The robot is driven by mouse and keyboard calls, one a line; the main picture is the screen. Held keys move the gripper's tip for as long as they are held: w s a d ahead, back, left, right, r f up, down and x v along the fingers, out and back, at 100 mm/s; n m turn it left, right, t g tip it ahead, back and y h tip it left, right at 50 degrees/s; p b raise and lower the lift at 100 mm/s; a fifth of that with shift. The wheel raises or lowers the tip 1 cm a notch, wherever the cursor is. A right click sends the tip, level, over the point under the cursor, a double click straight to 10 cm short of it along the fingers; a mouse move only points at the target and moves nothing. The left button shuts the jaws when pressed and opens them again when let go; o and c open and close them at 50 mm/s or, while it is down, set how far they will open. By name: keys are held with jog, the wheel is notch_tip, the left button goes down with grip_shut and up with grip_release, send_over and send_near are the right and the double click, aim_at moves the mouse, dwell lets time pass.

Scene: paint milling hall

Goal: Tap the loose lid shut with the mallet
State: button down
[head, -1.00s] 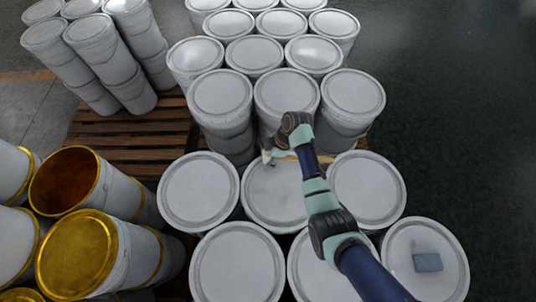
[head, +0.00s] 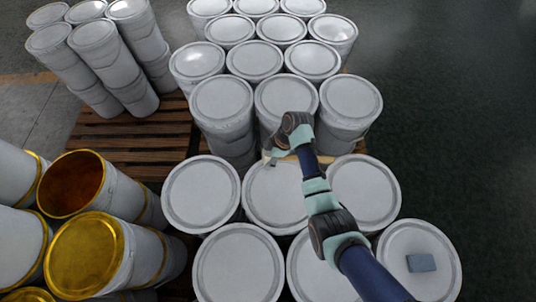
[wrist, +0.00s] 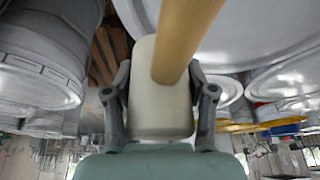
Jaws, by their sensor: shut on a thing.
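My gripper (head: 271,159) is over the far part of the lid (head: 278,196) on the middle drum in the front group. In the wrist view my gripper (wrist: 160,84) is shut on the pale cylindrical head of the mallet (wrist: 158,112), one finger on each side. The mallet's tan wooden handle (wrist: 187,35) runs out of the top of that picture. In the head view only a thin strip of the mallet (head: 289,158) shows beside my wrist. I cannot tell whether mallet and lid touch, or whether this lid sits loose. My arm covers the lid's right edge.
Closed drums stand close around, with taller stacks behind (head: 286,97) and a drum at the left (head: 200,194). A blue-grey block (head: 421,262) lies on the front right drum.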

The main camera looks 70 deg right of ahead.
notch_tip(320, 180, down, 5)
jog(key=b, duration=0.3)
jog(key=shift+r, duration=0.2)
notch_tip(320, 180, up, 7)
jog(key=p, duration=0.6)
jog(key=shift+f, duration=0.2)
jog(key=shift+w, duration=0.1)
